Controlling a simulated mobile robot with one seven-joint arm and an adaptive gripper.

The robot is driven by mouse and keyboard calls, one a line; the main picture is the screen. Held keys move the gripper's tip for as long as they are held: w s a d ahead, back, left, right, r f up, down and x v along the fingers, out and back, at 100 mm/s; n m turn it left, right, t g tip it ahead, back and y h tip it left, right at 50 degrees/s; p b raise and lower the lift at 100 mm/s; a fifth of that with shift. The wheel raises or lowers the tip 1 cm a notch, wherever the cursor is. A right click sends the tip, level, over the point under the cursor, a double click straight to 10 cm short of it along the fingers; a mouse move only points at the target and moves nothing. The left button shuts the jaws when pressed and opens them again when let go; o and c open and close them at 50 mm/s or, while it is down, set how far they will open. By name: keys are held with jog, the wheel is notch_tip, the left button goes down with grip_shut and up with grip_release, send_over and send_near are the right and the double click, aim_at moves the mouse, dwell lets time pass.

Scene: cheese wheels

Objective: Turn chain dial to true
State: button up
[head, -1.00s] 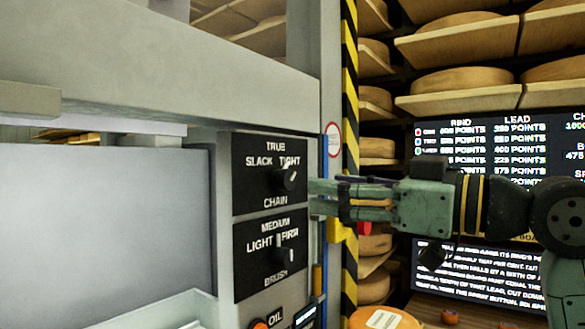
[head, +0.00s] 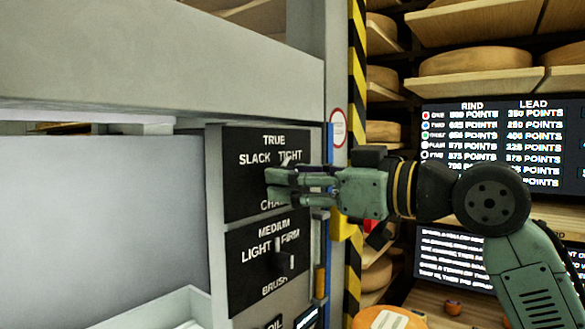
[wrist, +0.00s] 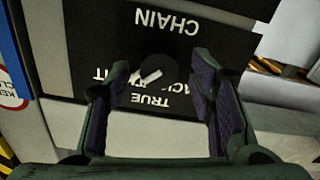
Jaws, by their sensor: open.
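The chain dial is a black knob with a white pointer mark (wrist: 152,75) on a black panel (head: 238,188). The panel is lettered TRUE on top, SLACK left, TIGHT right and CHAIN below. In the wrist view the panel is upside down, and the pointer slants between TRUE and TIGHT. My gripper (head: 270,183) is open in front of this panel and hides most of the dial in the head view. In the wrist view the dial lies between the two fingers, with gaps on both sides. I cannot tell whether the fingertips touch the panel.
The brush dial (head: 285,260), on its own panel, is close below my gripper. A striped post (head: 357,120) and a yellow part (head: 342,222) stand right of the panels. Cheese shelves (head: 475,85) and score screens (head: 505,150) are behind.

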jog(key=shift+w+a, duration=0.35)
jog(key=shift+a, duration=0.1)
jog(key=c, duration=1.2)
jog(key=shift+o, duration=0.2)
jog(key=shift+f+n+b, duration=0.1)
jog(key=shift+n+b, duration=0.7)
jog(key=shift+n, duration=3.6)
